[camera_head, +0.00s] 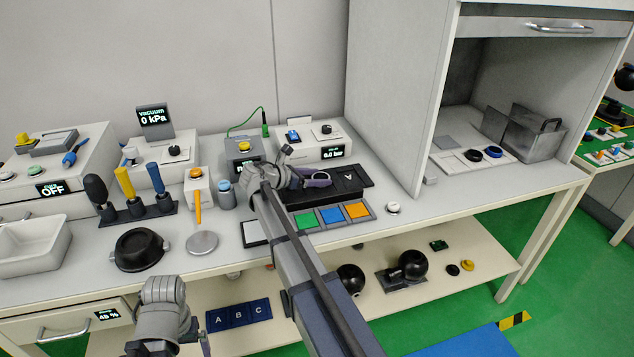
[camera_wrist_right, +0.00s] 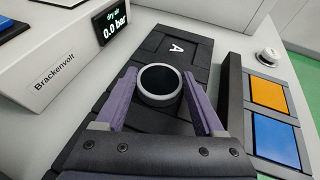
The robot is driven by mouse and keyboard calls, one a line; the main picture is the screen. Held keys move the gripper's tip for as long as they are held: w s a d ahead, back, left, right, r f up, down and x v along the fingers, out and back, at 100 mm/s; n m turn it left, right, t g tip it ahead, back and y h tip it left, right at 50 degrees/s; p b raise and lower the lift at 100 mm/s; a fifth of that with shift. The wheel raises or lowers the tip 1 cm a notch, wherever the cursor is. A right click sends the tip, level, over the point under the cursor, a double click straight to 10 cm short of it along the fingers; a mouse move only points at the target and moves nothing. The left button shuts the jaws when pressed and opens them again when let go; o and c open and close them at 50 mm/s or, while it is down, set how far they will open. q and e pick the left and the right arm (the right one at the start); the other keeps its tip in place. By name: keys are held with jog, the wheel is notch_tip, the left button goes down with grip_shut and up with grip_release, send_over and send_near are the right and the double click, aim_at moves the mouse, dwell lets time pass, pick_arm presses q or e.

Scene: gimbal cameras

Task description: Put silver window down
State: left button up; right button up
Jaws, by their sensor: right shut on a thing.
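The silver window (camera_wrist_right: 159,85), a round piece with a silver rim and a dark centre, is between the purple fingers of my right gripper (camera_wrist_right: 160,100) in the right wrist view. The gripper is shut on it, above a black case marked A (camera_wrist_right: 140,50). In the head view my right gripper (camera_head: 316,180) is over the left part of this black case (camera_head: 352,178); the window is hard to make out there. I cannot tell if the window touches the case. My left arm shows at the bottom left; its fingertips are not clearly visible.
A tray with green, blue and orange squares (camera_head: 332,216) lies in front of the case. A dry air box (camera_head: 332,153) stands behind it. A white button (camera_head: 393,208) is to the right. A grey disc (camera_head: 202,242) and a black round holder (camera_head: 138,249) lie left.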

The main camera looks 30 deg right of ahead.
jog(key=shift+f, duration=0.15)
jog(key=o, duration=1.3)
jog(key=shift+o, duration=0.2)
jog(key=shift+r, duration=0.35)
jog(key=p+v, duration=0.4)
jog(key=v, duration=0.7)
jog(key=shift+s+a+r+p, duration=0.15)
jog(key=shift+a+p, duration=0.15)
jog(key=shift+a, duration=0.15)
